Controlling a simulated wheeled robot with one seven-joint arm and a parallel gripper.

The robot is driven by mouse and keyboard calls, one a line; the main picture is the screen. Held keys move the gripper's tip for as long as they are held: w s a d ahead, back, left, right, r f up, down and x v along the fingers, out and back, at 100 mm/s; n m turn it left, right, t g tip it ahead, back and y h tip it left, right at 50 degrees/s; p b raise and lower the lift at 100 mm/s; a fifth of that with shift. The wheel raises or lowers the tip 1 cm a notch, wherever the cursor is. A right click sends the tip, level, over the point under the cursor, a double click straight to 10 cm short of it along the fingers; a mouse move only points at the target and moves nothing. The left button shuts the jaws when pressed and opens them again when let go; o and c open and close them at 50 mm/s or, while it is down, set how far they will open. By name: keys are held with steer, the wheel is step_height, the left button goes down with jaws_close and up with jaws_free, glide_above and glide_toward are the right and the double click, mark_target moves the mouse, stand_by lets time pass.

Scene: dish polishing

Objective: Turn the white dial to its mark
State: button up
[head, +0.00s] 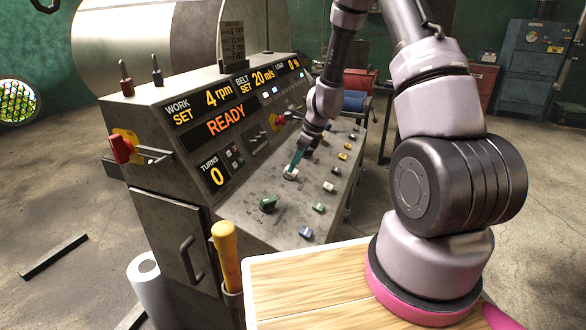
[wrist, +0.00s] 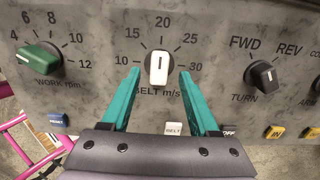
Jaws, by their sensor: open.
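The white dial (wrist: 158,67) sits on the grey panel above the label BELT m/s, with a scale from 10 to 30 around it. Its dark pointer line is up, toward 20. In the head view the white dial (head: 290,174) is partly behind my gripper. My gripper (wrist: 158,80) has teal fingers, open, one on each side of the dial with a gap to both. It also shows in the head view (head: 294,166), reaching down to the panel. The belt display (head: 262,79) reads BELT SET 20 m/s.
A green WORK rpm dial (wrist: 39,58) is at left and a black FWD/REV dial (wrist: 263,77) at right. Push buttons, including a white BELT one (wrist: 174,129), line the panel's lower edge. A yellow-handled tool (head: 226,252) stands by the wooden top (head: 300,285).

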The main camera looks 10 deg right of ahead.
steer(key=shift+x, duration=1.5)
steer(key=shift+s, duration=0.1)
jaws_close()
